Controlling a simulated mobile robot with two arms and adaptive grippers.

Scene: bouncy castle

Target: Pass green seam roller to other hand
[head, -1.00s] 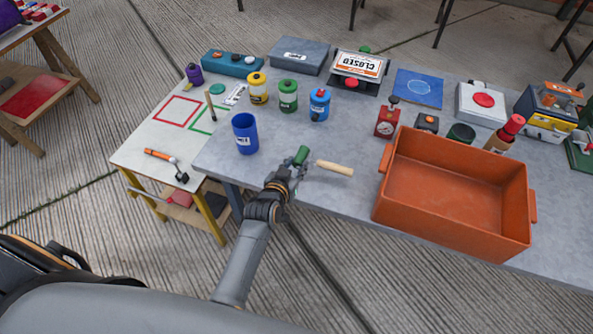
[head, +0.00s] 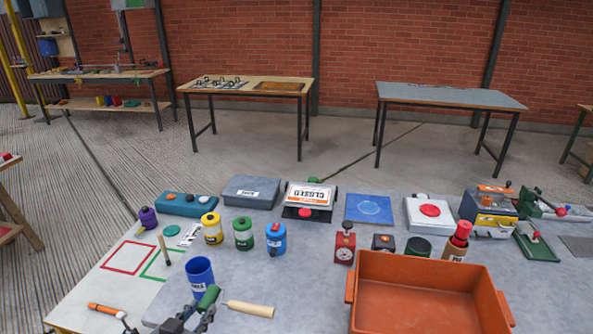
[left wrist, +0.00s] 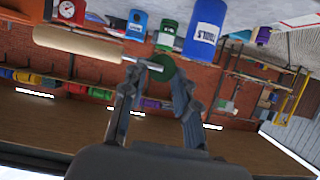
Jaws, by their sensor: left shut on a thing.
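The green seam roller shows a green roller head (head: 208,298) and a pale wooden handle (head: 249,309) pointing right, at the bottom of the head view. My left gripper (head: 193,316) is shut on it near the green head; the lower arm is cut off by the picture edge. In the left wrist view, the green head (left wrist: 162,67) lies between the fingertips of my left gripper (left wrist: 155,72), and the handle (left wrist: 78,44) extends left. My right gripper is in neither current view.
A blue cup (head: 200,275) stands just behind the roller. An orange bin (head: 430,271) stands to the right on the grey table (head: 290,280). Yellow, green and blue jars (head: 243,236) stand farther back. Open table surface lies between handle and bin.

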